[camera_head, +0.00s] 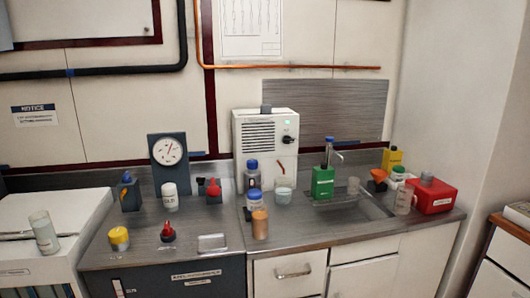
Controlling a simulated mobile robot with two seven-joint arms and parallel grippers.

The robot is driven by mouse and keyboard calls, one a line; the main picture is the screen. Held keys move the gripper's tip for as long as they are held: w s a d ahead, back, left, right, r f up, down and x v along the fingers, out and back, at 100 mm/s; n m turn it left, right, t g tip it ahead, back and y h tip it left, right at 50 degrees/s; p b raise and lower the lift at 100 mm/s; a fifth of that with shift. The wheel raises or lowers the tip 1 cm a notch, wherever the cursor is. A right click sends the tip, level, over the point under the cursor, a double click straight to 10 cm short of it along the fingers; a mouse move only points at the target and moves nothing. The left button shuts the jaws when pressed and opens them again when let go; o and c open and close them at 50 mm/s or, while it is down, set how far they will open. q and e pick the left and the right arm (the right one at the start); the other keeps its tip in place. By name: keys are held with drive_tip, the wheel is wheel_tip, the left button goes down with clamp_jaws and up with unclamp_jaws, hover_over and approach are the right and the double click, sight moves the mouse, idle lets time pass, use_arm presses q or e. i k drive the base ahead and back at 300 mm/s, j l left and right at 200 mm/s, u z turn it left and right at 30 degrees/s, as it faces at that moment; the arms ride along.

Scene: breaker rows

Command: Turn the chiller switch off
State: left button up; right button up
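A white box-shaped unit with a dark louvred vent (259,135), likely the chiller, stands at the back of the counter against the wall. A dark rotary switch (288,139) is on the right side of its front face, with a small green light (286,127) just above it. The switch's exact position is too small to tell. No label naming the unit is readable. Neither of my grippers is in view.
Several bottles stand before the unit, including a blue-capped one (254,200), with a glass beaker (283,188) beside them. A green bottle (323,182) is by the sink (345,214). A dial gauge (168,151) stands left. The counter's front edge is mostly clear.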

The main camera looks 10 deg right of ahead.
sight(287, 140)
drive_tip(key=l, duration=0.45)
drive_tip(key=i+l+z, duration=0.15)
drive_tip(key=l, duration=0.7)
drive_tip(key=i+l+z, duration=0.1)
drive_tip(key=l, duration=0.35)
